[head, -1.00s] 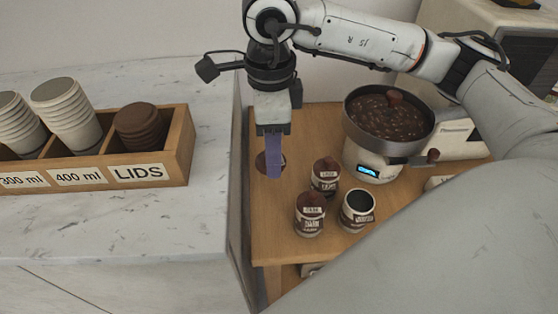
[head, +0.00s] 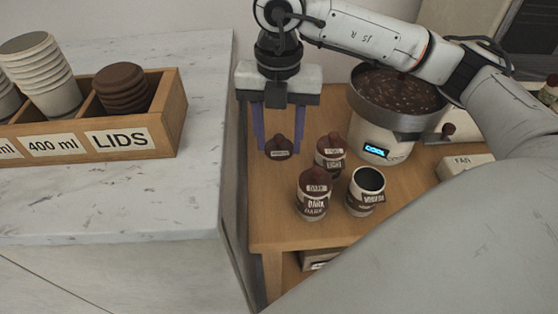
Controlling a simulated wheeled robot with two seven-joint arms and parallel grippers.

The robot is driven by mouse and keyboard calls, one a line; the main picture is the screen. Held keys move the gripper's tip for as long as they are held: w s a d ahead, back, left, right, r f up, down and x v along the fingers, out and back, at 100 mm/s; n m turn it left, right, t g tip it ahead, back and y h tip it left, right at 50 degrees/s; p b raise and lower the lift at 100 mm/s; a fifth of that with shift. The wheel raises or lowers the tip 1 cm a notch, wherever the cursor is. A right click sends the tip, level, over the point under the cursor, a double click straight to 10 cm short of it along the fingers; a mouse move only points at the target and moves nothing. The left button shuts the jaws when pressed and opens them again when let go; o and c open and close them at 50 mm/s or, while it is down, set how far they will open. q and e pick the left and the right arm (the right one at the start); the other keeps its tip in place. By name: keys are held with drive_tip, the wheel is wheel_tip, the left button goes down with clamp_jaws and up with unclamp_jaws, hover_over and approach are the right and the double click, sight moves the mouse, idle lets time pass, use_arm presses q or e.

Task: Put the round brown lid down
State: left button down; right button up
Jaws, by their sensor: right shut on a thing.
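The round brown lid (head: 278,153) has a small knob and a pale label. It is between the two purple fingers of my right gripper (head: 278,140), which is shut on it from both sides. The lid is over the back left of the wooden table (head: 262,215); I cannot tell whether it touches the wood. An open jar (head: 366,192) with no lid stands to the front right. Two jars with brown knobbed lids, a front one (head: 313,200) labelled DARK and a back one (head: 330,158), stand left of it. My left gripper is not in view.
A wooden box (head: 160,132) of cups and brown LIDS is on the marble counter (head: 120,200) at left. Bare wood lies left of the jars, along the table's left edge.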

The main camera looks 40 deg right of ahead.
sight(279, 138)
wheel_tip(279, 138, down, 7)
drive_tip(key=shift+f+b, duration=0.2)
drive_tip(key=shift+b, duration=0.2)
drive_tip(key=shift+f, duration=0.1)
drive_tip(key=o, duration=1)
wheel_tip(279, 138, up, 12)
drive_tip(key=shift+r+p, duration=0.15)
drive_tip(key=shift+p, duration=0.65)
